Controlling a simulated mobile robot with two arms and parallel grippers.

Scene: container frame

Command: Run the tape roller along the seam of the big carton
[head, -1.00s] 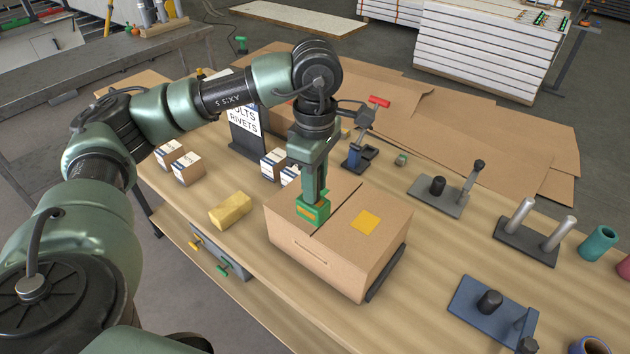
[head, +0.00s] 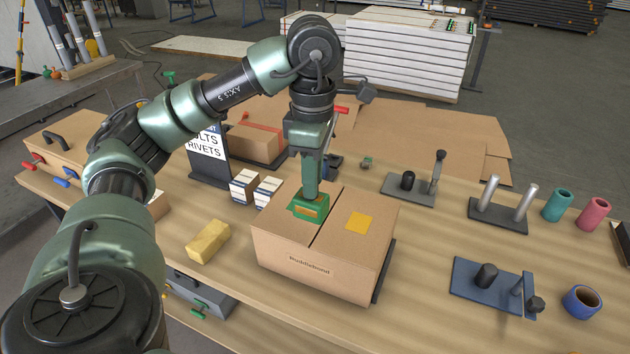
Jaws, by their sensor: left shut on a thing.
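The big carton (head: 330,272) stands on the wooden workbench, with a dark seam running across its top and a yellow square label (head: 359,222) to the right of the seam. My left gripper (head: 309,192) points down over the carton top, shut on the green tape roller (head: 309,207). The roller is at the carton's top, on the left flap beside the seam; I cannot tell whether it touches the cardboard. The gripper and roller hide part of the top. My right gripper is not in view.
A yellow block (head: 208,242) lies left of the carton. Small boxes (head: 244,186) and a sign (head: 209,152) stand behind it. Stands with posts (head: 497,212), a blue fixture (head: 490,285) and a blue tape roll (head: 581,301) are to the right. Bare bench lies in front.

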